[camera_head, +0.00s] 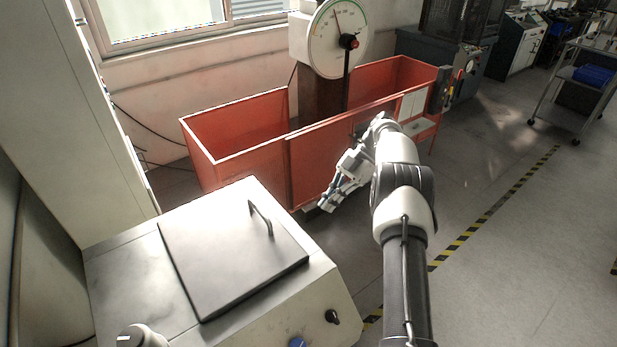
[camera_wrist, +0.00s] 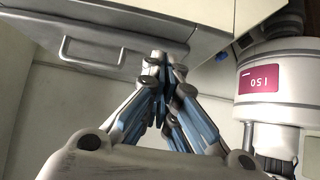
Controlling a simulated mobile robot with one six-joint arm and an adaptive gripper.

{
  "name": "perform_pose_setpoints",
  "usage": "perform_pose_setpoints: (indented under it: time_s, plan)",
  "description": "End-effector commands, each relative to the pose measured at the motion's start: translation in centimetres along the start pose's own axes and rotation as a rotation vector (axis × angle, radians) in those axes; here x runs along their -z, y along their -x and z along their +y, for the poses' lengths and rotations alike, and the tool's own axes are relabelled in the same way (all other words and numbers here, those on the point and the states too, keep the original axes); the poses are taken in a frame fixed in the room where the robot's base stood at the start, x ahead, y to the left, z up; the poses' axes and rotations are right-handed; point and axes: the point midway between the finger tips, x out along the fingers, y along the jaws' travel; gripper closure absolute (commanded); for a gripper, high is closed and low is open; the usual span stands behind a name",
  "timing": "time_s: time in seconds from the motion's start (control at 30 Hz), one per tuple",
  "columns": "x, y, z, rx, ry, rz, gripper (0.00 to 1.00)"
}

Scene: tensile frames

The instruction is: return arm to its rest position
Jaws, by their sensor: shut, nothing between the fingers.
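My gripper (camera_head: 327,203) is at the end of my arm, in the middle of the head view, in front of the red machine. Its fingers point down and to the left and hold nothing. In the wrist view my gripper (camera_wrist: 160,62) shows its fingertips brought together, shut and empty. My arm (camera_head: 405,200) reaches up from the bottom of the head view and bends at the elbow and wrist. No object is seen touching the fingers.
The red machine (camera_head: 240,145) with a round dial (camera_head: 338,38) stands behind my gripper. A white cabinet (camera_head: 120,270) with a grey handled lid (camera_head: 230,255) stands at lower left. The floor at right, with a yellow-black stripe (camera_head: 490,210), is clear. A trolley (camera_head: 570,75) stands far right.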

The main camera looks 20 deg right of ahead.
Motion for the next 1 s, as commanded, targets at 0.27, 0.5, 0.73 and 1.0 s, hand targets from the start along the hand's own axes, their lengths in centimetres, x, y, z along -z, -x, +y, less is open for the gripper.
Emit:
perform_pose_setpoints:
  time_s: [0.27, 0.5, 0.73, 1.0]
  plan:
    - [1.4, 0.6, 0.4, 0.003, -0.042, -0.027, 1.00]
    - [10.1, 2.9, 1.0, -0.021, -0.330, -0.196, 1.00]
    - [19.3, 3.6, -1.6, -0.134, -0.644, -0.371, 1.00]
    - [27.7, 2.2, -8.3, -0.369, -0.957, -0.504, 1.00]
